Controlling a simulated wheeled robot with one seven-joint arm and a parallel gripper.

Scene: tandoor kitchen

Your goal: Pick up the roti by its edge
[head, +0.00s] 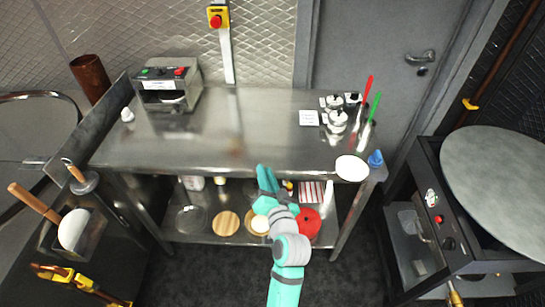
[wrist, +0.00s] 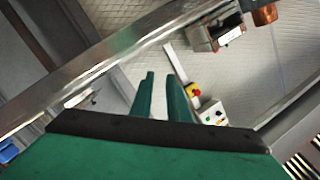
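A pale, flat round disc (head: 352,168), which looks like the roti, lies at the right end of the steel bench's front edge. Part of it appears to reach over the edge. My gripper (head: 266,178) is in front of the bench's middle, to the left of the disc and apart from it. In the wrist view my gripper's two green fingers (wrist: 160,78) stand apart with a narrow gap and nothing between them. I cannot make out the disc in the wrist view.
The steel bench (head: 225,135) is mostly clear in the middle. A blue object (head: 375,159) stands right beside the disc. Metal pots (head: 336,120) and red and green handled tools are behind it. A round griddle (head: 500,185) stands at the right. A lower shelf holds several items.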

